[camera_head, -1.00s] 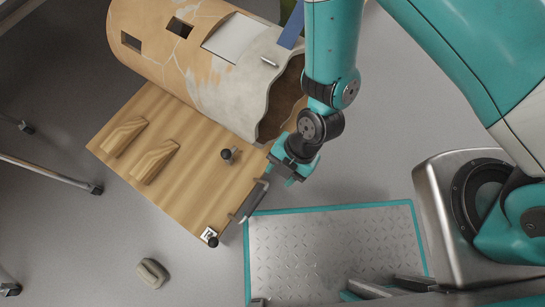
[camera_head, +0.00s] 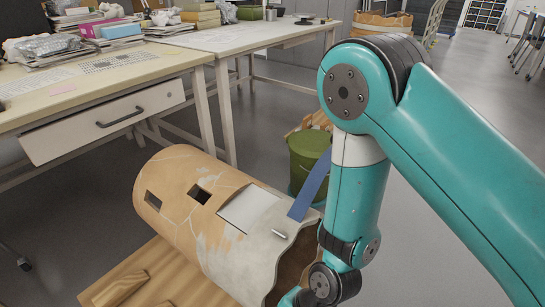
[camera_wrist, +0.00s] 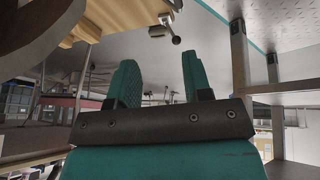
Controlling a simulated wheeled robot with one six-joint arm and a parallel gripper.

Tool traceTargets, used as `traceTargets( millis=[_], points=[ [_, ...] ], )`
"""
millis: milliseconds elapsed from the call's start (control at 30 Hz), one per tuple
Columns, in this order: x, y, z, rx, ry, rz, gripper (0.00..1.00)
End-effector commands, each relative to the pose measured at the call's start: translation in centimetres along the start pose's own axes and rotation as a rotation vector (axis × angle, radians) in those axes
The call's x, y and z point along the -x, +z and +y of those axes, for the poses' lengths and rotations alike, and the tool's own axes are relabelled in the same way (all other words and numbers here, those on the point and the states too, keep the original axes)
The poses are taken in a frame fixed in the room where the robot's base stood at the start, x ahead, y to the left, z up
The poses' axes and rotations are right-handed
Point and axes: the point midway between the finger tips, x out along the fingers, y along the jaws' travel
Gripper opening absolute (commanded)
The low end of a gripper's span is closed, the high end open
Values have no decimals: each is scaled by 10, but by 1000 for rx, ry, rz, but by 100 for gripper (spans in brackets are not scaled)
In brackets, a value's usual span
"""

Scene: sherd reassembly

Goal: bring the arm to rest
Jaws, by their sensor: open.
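My gripper (camera_wrist: 160,85) shows in the wrist view with its two teal fingers apart and nothing between them. In the head view my teal arm hangs down on the right, and its gripper end is cut off by the bottom edge. A large, partly restored clay vessel (camera_head: 190,225) lies on its side on a wooden board (camera_head: 160,272), left of my arm. Its jagged open end faces my wrist. In the wrist view a wooden edge (camera_wrist: 125,20) and a dark knob (camera_wrist: 175,40) appear beyond the fingers.
A worktable with a drawer (camera_head: 105,120) stands at the left, with papers and bundles on top. A second table (camera_head: 250,37) stands behind it. A green bin (camera_head: 308,155) stands behind the vessel, close to my arm. Grey floor (camera_head: 420,235) lies open at the right.

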Motion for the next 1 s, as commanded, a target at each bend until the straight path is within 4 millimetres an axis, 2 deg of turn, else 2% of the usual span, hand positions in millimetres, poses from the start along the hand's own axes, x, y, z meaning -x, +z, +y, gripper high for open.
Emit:
traceTargets(
  millis=[33,200,433,567,700,800,1000],
  points=[
    [22,-3,14,-70,21,3,45],
    [91,-13,39,-361,47,16,45],
    [184,-27,46,-755,81,17,45],
    [232,-36,36,-979,105,10,45],
    [277,-45,18,-1217,138,-3,45],
    [301,-52,4,-1366,164,-13,45],
    [336,-63,-26,-1624,219,-29,45]
  ],
)
